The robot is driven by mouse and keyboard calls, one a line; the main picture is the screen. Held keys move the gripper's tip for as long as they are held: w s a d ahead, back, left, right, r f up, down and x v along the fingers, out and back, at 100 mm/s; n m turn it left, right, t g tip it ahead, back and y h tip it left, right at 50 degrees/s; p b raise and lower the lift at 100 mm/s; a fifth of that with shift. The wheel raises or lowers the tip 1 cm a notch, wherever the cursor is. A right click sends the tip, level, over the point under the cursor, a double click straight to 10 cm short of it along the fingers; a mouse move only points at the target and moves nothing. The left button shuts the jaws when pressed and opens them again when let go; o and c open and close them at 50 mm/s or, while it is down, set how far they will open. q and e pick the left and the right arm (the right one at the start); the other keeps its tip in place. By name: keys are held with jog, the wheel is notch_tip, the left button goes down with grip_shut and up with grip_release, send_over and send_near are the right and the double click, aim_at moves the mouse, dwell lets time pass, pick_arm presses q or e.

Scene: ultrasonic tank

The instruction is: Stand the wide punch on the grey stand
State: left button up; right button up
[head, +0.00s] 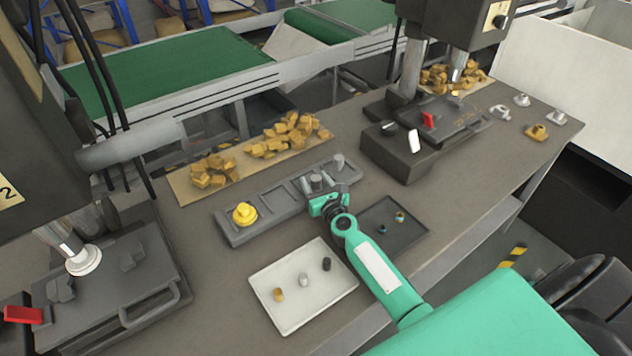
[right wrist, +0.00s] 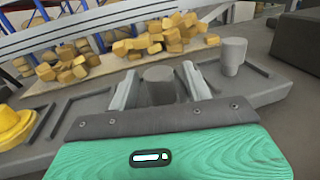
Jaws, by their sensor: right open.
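The long grey stand (head: 275,208) lies mid-table, with recesses along its top. A short, wide grey cylinder, which looks like the wide punch (head: 316,181), is upright at the stand's right part. My right gripper (head: 322,190) is open there. In the right wrist view the wide punch (right wrist: 158,86) is between the spread fingers, with a gap visible on at least the right side. A narrower grey cylinder (head: 338,161) stands at the stand's right end. A yellow stepped piece (head: 244,214) sits at its left end. My left gripper is not in view.
A white tray (head: 270,310) with small pieces is in front of the stand. A dark tray (head: 408,232) with small parts lies right of it. Brass-coloured blocks (head: 285,135) are heaped behind. Presses stand at left (head: 110,275) and back right (head: 405,150).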

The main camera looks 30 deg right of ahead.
jog(key=s, duration=1.2)
jog(key=shift+a, duration=0.4)
